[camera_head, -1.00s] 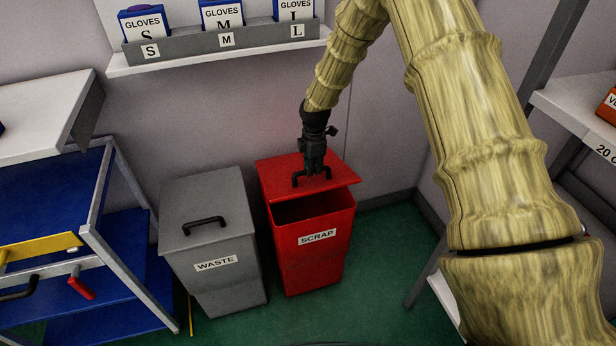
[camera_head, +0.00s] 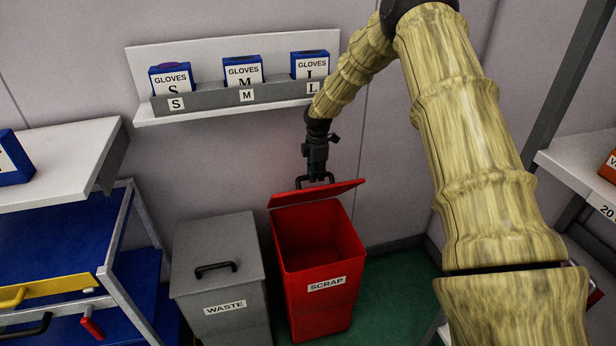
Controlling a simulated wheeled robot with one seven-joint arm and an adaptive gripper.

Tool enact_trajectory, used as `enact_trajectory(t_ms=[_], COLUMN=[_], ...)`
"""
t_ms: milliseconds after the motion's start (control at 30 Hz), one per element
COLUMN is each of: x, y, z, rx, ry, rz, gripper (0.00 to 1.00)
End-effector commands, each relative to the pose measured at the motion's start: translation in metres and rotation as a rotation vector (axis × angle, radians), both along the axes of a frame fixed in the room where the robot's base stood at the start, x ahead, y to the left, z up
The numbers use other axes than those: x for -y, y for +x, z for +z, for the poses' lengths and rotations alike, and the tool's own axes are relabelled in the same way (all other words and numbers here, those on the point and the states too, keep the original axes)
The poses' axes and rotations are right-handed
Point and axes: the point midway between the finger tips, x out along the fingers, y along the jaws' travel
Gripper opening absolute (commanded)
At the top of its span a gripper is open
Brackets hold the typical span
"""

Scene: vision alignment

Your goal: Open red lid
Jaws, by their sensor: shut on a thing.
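The red scrap bin (camera_head: 322,290) stands on the green floor with its "SCRAP" label facing me. Its red lid (camera_head: 315,193) is raised and tilted up toward the wall, and the dark inside of the bin shows below it. My gripper (camera_head: 316,177) points down above the lid and is shut on the black lid handle (camera_head: 313,181). The fingertips are small in this view and partly merge with the dark handle.
A grey waste bin (camera_head: 220,280) with a closed lid stands close on the left. A glove shelf (camera_head: 225,113) hangs on the wall above. A blue cart (camera_head: 60,250) is at the left, and a white shelf (camera_head: 580,160) at the right.

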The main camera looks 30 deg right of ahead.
Motion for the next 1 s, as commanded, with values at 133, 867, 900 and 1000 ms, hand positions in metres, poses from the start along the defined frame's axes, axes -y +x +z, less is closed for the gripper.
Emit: enact_trajectory(t_ms=[133, 867, 900, 1000], x=[0.003, 0.002, 0.002, 0.002], y=[-0.001, -0.001, 0.000, -0.001], z=[-0.004, 0.000, 0.003, 0.012], rx=[0.000, -0.001, -0.001, 0.001], ry=[0.000, 0.000, 0.000, 0.000], rz=[-0.001, -0.002, -0.002, -0.002], gripper=[0.00, 0.37, 0.37, 0.37])
